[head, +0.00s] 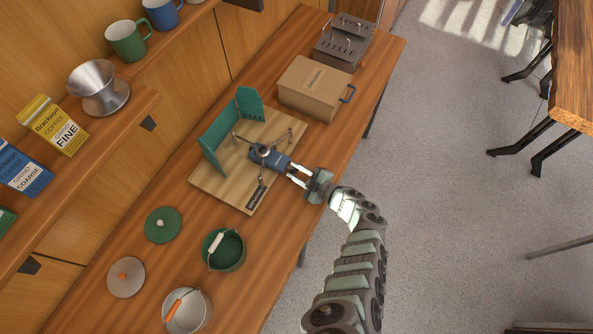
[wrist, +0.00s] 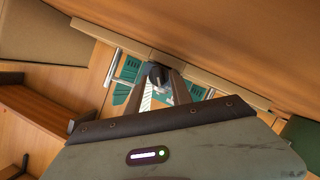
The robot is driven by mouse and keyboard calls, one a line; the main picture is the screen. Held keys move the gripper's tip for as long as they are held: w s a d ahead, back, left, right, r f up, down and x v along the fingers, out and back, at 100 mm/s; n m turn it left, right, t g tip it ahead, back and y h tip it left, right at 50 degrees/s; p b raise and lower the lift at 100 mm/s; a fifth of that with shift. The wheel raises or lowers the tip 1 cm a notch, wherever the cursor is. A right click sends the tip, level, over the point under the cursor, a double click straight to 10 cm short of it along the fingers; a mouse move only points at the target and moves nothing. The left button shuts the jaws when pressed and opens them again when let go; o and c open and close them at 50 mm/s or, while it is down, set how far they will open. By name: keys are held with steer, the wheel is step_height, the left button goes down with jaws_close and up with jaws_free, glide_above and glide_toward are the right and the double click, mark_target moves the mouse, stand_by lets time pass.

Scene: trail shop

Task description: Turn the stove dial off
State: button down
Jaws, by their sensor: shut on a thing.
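A small blue-grey stove (head: 263,154) with thin metal legs stands on a light wooden board (head: 229,186), partly ringed by a green windscreen (head: 216,138). My gripper (head: 288,169) reaches in from the right, level with the stove's near side. In the wrist view my two fingers (wrist: 161,84) close on a small dark piece at the stove, which I take to be the dial (wrist: 155,72). The fingers hide most of it, so I cannot see its mark or how far it is turned.
A green pot (head: 226,252), a pale pot (head: 188,312) and two lids lie on the near part of the wooden counter (head: 325,133). Shelves with mugs and coffee packs line the left.

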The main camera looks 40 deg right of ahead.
steer(key=shift+a+f+n+h+b, duration=0.15)
steer(key=shift+n+h+b, duration=0.25)
steer(key=shift+n+b, duration=0.35)
steer(key=shift+f+t+b, duration=0.15)
steer(key=shift+t+b, duration=0.15)
steer(key=shift+b, duration=0.15)
steer(key=shift+n+b, duration=0.35)
steer(key=shift+n, duration=0.1)
steer(key=c, duration=1.5)
jaws_free()
steer(key=shift+s, duration=0.1)
